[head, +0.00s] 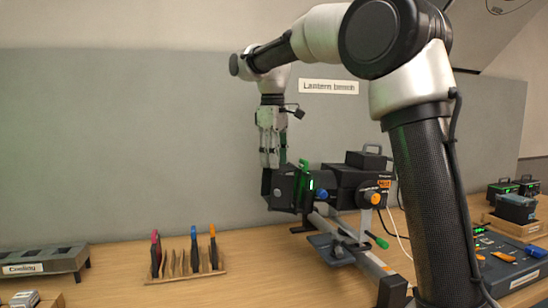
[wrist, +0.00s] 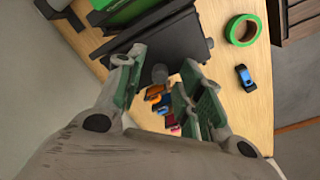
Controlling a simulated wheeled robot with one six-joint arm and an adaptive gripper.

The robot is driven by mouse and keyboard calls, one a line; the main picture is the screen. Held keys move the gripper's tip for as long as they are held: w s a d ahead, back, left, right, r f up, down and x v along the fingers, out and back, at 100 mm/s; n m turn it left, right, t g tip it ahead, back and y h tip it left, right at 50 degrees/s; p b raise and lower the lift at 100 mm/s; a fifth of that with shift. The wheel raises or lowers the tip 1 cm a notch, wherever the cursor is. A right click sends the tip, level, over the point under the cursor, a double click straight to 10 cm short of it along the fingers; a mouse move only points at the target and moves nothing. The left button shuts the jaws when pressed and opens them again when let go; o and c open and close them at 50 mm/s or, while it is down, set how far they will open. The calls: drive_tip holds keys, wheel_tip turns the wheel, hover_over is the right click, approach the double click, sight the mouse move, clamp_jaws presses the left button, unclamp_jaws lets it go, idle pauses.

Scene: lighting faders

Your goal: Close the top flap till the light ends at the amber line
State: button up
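The lantern (head: 350,188) is a black box on a rail stand, with dark flaps (head: 287,188) at its left front end. My gripper (head: 271,163) points down right at the upper edge of these flaps. In the wrist view, my gripper's green-padded fingers (wrist: 160,84) are apart, with a small grey round knob (wrist: 160,73) showing between them. The knob is narrower than the gap, and I cannot tell whether either finger touches it. A dark flap plate (wrist: 180,43) lies just beyond the fingertips. Neither the light's edge nor an amber line is visible.
A rack of coloured-handled pieces (head: 186,274) stands left of the lantern. A "Cooling" rack (head: 45,262) is at far left. Green tape (wrist: 243,30) and a blue object (wrist: 245,78) lie on the wooden bench.

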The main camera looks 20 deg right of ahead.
clamp_jaws()
drive_tip(key=shift+d+r, duration=0.1)
drive_tip(key=shift+r, duration=0.05)
drive_tip(key=y, duration=0.1)
drive_tip(key=d+y, duration=0.1)
drive_tip(key=shift+r+y, duration=0.3)
drive_tip(key=shift+r, duration=0.1)
drive_tip(key=y, duration=0.1)
drive_tip(key=d+y, duration=0.1)
drive_tip(key=shift+r+y, duration=0.35)
drive_tip(key=shift+y, duration=0.05)
drive_tip(key=y, duration=0.1)
drive_tip(key=d+y, duration=0.1)
drive_tip(key=y, duration=0.1)
drive_tip(key=shift+d+r, duration=0.2)
drive_tip(key=shift+d+y, duration=0.3)
drive_tip(key=shift+y, duration=0.5)
drive_tip(key=shift+d+y, duration=0.3)
drive_tip(key=shift+y, duration=0.5)
